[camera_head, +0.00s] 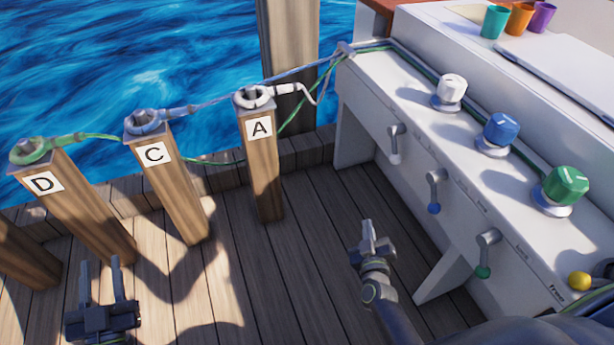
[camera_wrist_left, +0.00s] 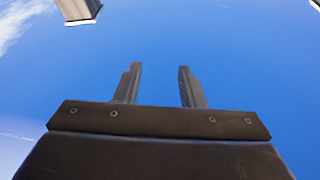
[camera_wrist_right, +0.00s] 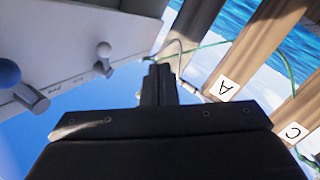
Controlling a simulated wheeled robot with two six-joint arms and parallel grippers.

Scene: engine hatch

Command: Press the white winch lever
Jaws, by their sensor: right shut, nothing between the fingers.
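The white winch lever (camera_head: 395,144) hangs from the front face of the white console, with a grey arm and a pale knob at its lower end. In the right wrist view a pale lever (camera_wrist_right: 104,58) shows on the console face. My right gripper (camera_head: 369,228) is shut and empty, over the deck to the left of the console. It is below the white lever in the picture and apart from it. It also shows in the right wrist view (camera_wrist_right: 160,72). My left gripper (camera_head: 101,268) is open and empty at the lower left; its fingers show apart in the left wrist view (camera_wrist_left: 160,85).
A blue lever (camera_head: 434,200) and a green lever (camera_head: 485,255) hang on the same face. White (camera_head: 451,88), blue (camera_head: 500,130) and green (camera_head: 566,186) knobs stand on the console (camera_head: 380,85). Posts A (camera_head: 264,170), C (camera_head: 178,195) and D (camera_head: 80,215) carry ropes. Open deck lies between.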

